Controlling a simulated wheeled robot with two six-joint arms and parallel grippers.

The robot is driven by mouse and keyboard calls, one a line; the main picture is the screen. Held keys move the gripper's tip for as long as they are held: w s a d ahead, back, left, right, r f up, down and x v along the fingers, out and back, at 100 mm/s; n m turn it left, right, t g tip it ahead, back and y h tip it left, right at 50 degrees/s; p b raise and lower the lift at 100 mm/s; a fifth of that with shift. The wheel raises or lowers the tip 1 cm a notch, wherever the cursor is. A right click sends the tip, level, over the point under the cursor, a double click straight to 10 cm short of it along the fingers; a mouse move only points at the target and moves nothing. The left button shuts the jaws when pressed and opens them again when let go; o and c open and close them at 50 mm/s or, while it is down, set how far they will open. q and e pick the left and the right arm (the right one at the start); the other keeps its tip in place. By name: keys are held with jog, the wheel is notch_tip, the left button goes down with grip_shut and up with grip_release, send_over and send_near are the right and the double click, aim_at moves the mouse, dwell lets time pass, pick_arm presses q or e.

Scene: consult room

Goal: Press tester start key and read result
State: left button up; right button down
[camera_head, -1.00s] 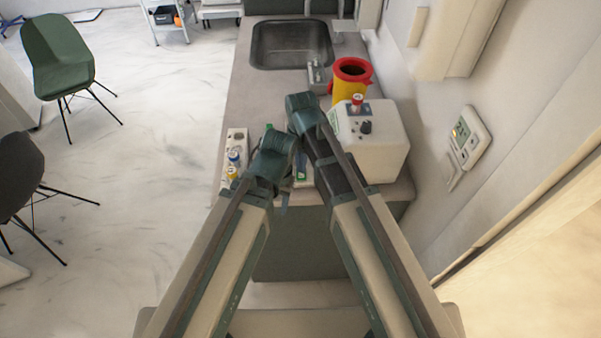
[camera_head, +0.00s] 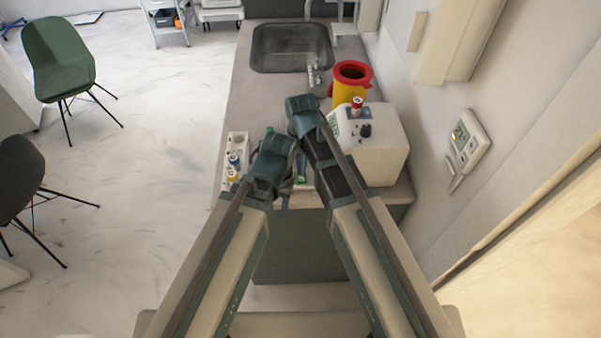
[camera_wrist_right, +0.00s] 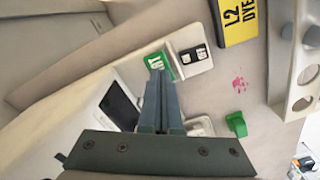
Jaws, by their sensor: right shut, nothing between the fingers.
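The tester (camera_wrist_right: 85,80) is a pale device in the right wrist view. It has a dark, blank screen (camera_wrist_right: 119,103) and a green key (camera_wrist_right: 160,64) with letters ending in "RT". My right gripper (camera_wrist_right: 158,76) is shut and empty, its tips over the near part of the green key and hiding some of it. I cannot tell whether they touch it. In the head view the tester is mostly hidden under my arms; a green and white bit (camera_head: 301,172) shows between them. My left gripper (camera_head: 272,165) is beside the right one, its fingers hidden.
A white machine (camera_head: 378,160) with a knob and red-capped tube stands right of my right wrist. A yellow bin (camera_head: 350,88) with red lid is behind it. A tube rack (camera_head: 236,140) is left; the sink (camera_head: 290,48) is at the back.

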jog(key=shift+r+p, duration=2.65)
jog(key=shift+r, duration=0.35)
pick_arm(q)
notch_tip(320, 180, up, 6)
jog(key=shift+f, duration=0.1)
pick_arm(e)
jog(key=shift+f, duration=0.1)
